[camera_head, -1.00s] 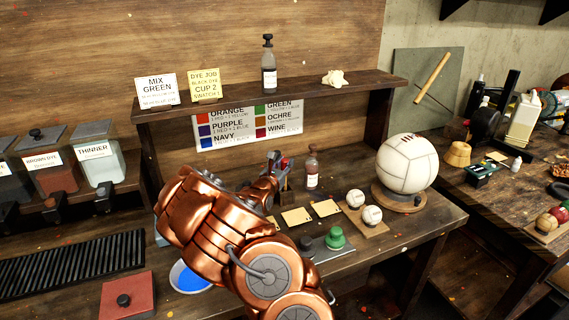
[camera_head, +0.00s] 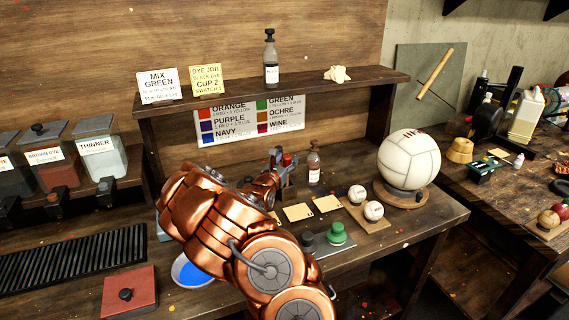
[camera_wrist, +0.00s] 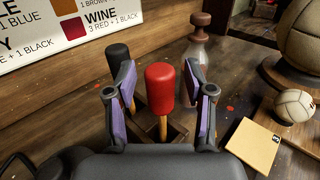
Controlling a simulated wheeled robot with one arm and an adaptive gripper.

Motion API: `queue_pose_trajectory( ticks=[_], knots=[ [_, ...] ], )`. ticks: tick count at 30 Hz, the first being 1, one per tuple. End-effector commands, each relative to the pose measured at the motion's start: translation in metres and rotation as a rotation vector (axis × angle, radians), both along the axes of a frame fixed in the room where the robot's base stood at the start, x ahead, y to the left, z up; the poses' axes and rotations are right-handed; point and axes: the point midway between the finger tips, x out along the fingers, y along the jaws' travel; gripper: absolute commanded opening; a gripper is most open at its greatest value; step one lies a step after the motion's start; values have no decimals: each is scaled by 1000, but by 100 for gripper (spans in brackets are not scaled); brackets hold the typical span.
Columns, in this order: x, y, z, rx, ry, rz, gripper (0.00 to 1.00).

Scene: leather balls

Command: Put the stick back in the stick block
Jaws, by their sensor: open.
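A stick with a red head (camera_wrist: 160,85) and a pale wooden shaft stands upright in the dark wooden stick block (camera_wrist: 178,134), between my fingers. A stick with a black head (camera_wrist: 119,55) stands behind my left finger, its shaft mostly hidden. My gripper (camera_wrist: 162,98) is open around the red stick, with a visible gap to each finger. In the head view the red head (camera_head: 286,160) shows just right of my gripper, and the block (camera_head: 288,187) is partly covered by my arm.
A brown-capped bottle (camera_wrist: 196,52) stands close behind the block. Pale cards (camera_head: 298,212), two small white balls (camera_head: 373,210) and a large white ball (camera_head: 409,158) on a stand lie to the right. A blue dye bowl (camera_head: 188,272) is partly behind my arm.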

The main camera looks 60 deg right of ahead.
Motion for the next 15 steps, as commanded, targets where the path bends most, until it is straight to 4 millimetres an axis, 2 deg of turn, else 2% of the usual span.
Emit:
queue_pose_trajectory(
  ticks=[5,15],
  knots=[
    [0,7,2,0,1,3,53],
    [-7,48,2,-1,2,5,53]
  ],
)
